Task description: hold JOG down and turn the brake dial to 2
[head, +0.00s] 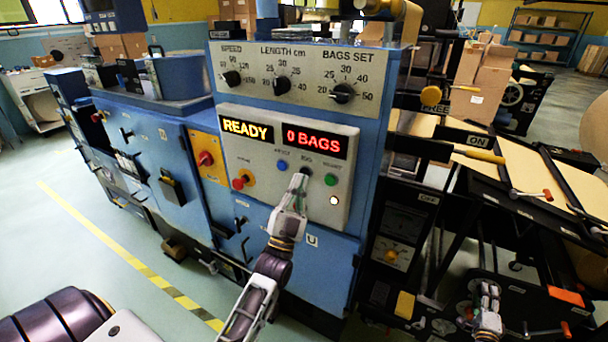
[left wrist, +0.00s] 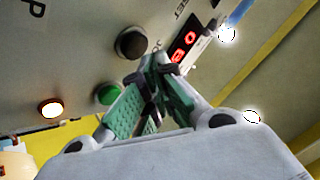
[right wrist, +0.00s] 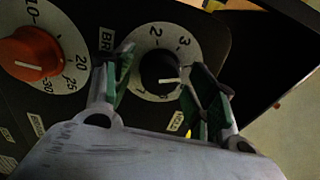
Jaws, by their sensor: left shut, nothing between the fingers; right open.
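The JOG button (head: 306,171) is the dark one between a blue and a green button on the grey panel. My left gripper (head: 301,179) is shut and empty just below it. In the left wrist view a black button (left wrist: 131,43) shows uncovered beside the shut fingertips (left wrist: 155,75); I see no contact. The brake dial (right wrist: 160,72) is a black knob with a white pointer on a pale scale. Its pointer aims right, away from the 2 at the top. My right gripper (right wrist: 160,85) is open, fingers on either side of the knob; contact cannot be told.
Displays above the buttons read READY and 0 BAGS (head: 302,140). A green button (head: 330,179) is right of JOG, with a lit lamp (head: 333,200) below. A red knob (head: 241,181) is at the left. An orange dial (right wrist: 30,55) is left of the brake dial.

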